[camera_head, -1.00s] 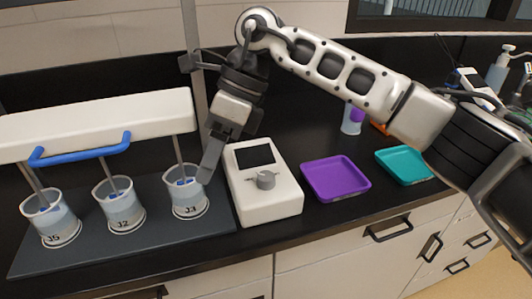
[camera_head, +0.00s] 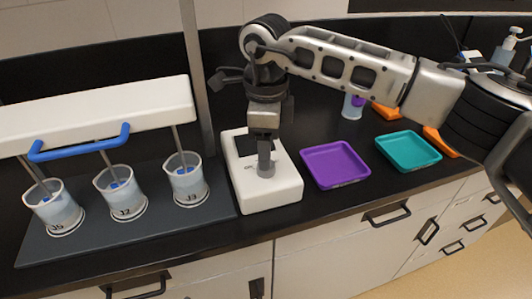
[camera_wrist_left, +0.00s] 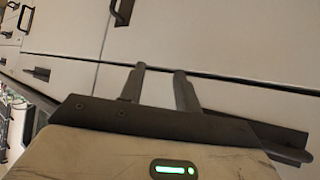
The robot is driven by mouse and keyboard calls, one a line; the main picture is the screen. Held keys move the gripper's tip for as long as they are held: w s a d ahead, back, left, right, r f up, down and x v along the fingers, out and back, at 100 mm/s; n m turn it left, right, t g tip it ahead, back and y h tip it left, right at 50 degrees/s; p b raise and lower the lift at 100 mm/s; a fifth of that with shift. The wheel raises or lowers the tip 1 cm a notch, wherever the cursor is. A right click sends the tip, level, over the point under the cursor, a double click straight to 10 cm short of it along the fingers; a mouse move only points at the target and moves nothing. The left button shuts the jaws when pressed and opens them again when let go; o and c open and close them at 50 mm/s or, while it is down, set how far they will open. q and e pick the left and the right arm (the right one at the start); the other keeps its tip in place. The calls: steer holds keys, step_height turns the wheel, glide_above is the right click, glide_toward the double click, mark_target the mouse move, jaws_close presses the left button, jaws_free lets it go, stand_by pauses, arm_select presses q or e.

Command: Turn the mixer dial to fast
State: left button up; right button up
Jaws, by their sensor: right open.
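The white mixer unit (camera_head: 283,195) stands on the black bench, just right of the beaker rack. Its dark screen (camera_head: 244,147) is partly covered by my right gripper. My right gripper (camera_head: 266,168) points down at the grey dial on the mixer's top, with its fingertips at the dial. They hide most of the dial, so its setting cannot be read, and I cannot tell whether they touch it. The fingers are open, seen nearly edge-on. My left gripper (camera_wrist_left: 160,72) shows in the left wrist view, its fingers apart and empty, in front of pale cabinet fronts.
Several labelled beakers (camera_head: 123,200) stand on a dark base under a white stirrer head with a blue bar (camera_head: 80,148), left of the mixer. A grey post (camera_head: 197,70) rises behind. Purple (camera_head: 335,183) and teal (camera_head: 408,165) trays lie to the right.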

mark_target(269, 174)
steer(key=shift+f, duration=1.75)
steer(key=c, duration=1)
steer(key=shift+o, duration=0.2)
